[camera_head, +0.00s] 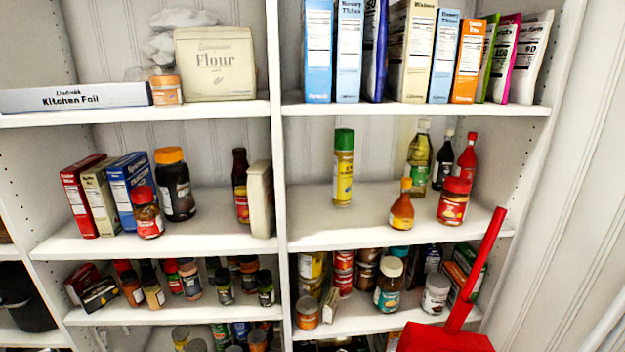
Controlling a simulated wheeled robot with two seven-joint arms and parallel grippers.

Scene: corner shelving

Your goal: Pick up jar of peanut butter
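Several jars could be the peanut butter, and their labels are too small to read. A red-lidded jar (453,201) with a red and yellow label stands upright on the right middle shelf. A smaller red-lidded jar (147,213) stands on the left middle shelf, in front of a large dark jar (176,187) with an orange lid. A small orange-brown jar (166,90) stands by the flour on the upper left shelf. A white-lidded jar (388,285) stands on the lower right shelf. Neither of my grippers is in view.
A red long-handled tool (445,338) leans up in front of the lower right shelf. An orange-capped bottle (401,208) stands left of the right middle shelf's red-lidded jar. A white upright divider (277,180) separates the bays. The right middle shelf (310,225) has free room at left.

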